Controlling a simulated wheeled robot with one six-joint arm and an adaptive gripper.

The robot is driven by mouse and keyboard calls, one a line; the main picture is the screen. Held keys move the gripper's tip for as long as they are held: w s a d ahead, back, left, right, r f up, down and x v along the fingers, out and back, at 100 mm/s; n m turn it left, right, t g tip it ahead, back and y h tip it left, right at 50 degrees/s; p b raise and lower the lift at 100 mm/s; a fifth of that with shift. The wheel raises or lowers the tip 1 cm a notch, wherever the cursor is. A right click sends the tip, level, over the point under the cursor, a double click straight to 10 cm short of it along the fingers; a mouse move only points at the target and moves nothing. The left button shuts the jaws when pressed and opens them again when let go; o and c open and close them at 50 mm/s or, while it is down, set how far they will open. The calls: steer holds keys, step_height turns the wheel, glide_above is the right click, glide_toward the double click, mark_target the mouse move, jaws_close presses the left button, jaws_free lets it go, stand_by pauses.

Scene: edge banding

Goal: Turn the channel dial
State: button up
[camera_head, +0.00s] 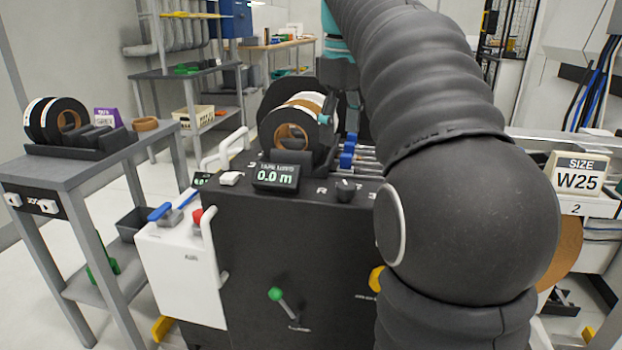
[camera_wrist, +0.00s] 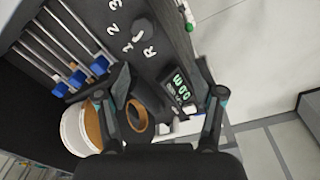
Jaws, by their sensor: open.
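The channel dial (camera_head: 345,190) is a small dark knob on the top of the black machine, right of the tape display, with R and 3 marks beside it. In the wrist view the dial (camera_wrist: 143,28) shows near the top, ringed by the marks R, 1, 2 and 3.
The tape display (camera_head: 275,178) reads 0.0 m. Behind it stand tape rolls (camera_head: 292,137), close to my gripper. Rods with blue stops (camera_head: 347,157) lie behind the dial. A green-tipped lever (camera_head: 276,294) is on the machine's front. A W25 size sign (camera_head: 580,176) stands at right.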

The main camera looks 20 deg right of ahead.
mark_target(346, 185)
steer(key=shift+n+g, duration=0.4)
steer(key=shift+n, duration=0.1)
steer(key=d+f+b, duration=0.1)
steer(key=f+b, duration=0.1)
steer(key=f, duration=0.2)
steer(key=w+d+f+b, duration=0.1)
steer(key=f+b, duration=0.1)
steer(key=f, duration=0.2)
steer(key=w+d+f+b, duration=0.1)
steer(key=f+b, duration=0.1)
steer(key=f, duration=0.2)
steer(key=shift+f, duration=0.1)
steer(key=c, duration=1.2)
